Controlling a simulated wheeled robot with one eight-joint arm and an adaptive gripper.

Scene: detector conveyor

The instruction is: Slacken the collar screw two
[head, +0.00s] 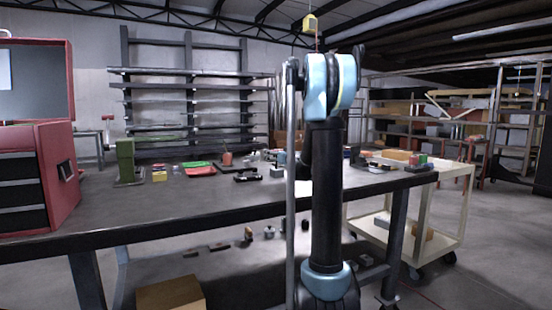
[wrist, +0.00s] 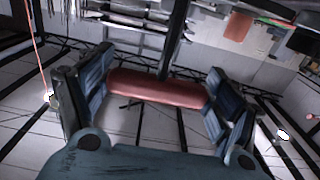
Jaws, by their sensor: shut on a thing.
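In the wrist view my gripper (wrist: 158,84) has its two blue-grey padded fingers closed on the ends of a red, rounded bar-like object (wrist: 150,92). The red object lies crosswise between the pads. What it belongs to cannot be told. In the head view my arm stands upright in the middle of the picture, and the gripper itself cannot be made out there. I cannot pick out collar screw two in either view. Small parts lie on the dark workbench (head: 110,212), too small to identify as a collar or screw.
A red tool chest (head: 52,160) stands at the bench's left end. Nearby are a green upright device (head: 125,158), a red tray (head: 200,171) and a black part (head: 248,177). A cream cart (head: 455,185) stands right. Front left bench top is clear.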

